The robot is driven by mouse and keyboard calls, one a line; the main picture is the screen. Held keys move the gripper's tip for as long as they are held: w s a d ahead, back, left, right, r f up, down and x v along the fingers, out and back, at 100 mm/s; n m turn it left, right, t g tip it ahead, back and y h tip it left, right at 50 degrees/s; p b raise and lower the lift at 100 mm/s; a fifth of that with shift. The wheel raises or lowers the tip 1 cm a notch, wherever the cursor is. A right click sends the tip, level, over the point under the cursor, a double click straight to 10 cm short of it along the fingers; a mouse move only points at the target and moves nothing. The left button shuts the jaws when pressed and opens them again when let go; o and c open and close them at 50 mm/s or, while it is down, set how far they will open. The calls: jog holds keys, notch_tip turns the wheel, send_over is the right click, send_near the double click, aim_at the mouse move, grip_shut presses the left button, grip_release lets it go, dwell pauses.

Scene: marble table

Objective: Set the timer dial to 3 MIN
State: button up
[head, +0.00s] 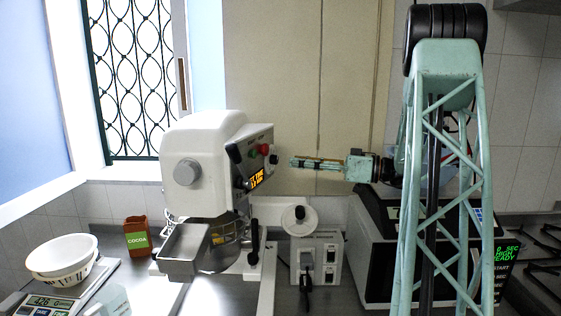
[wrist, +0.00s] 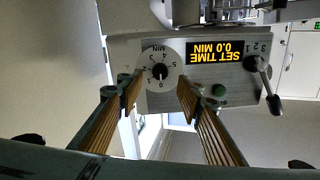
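The timer dial (wrist: 160,72) is a pale round plate marked 0 to 5 MIN with a small black knob at its centre. It appears upside down in the wrist view, and the knob's pointer is too small to read. The display (wrist: 214,58) beside it reads "SET TIME 0.0 MIN". It also glows orange on the mixer's side panel in the head view (head: 257,179). My gripper (wrist: 158,90) is open and empty, its fingers apart below the dial in the wrist picture. In the head view, my gripper (head: 292,162) points left at the panel, with a small gap.
The white mixer (head: 205,140) stands on the counter. A black lever (wrist: 262,75) and a green button (wrist: 218,91) are on the panel near my right finger. A grey switch box (head: 316,258) stands below my gripper. A cocoa box (head: 137,237) and white bowls (head: 62,258) stand left.

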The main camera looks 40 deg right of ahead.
aim_at(277, 159)
jog(key=shift+x, duration=3.55)
jog(key=shift+c, duration=0.5)
jog(key=c, duration=0.7)
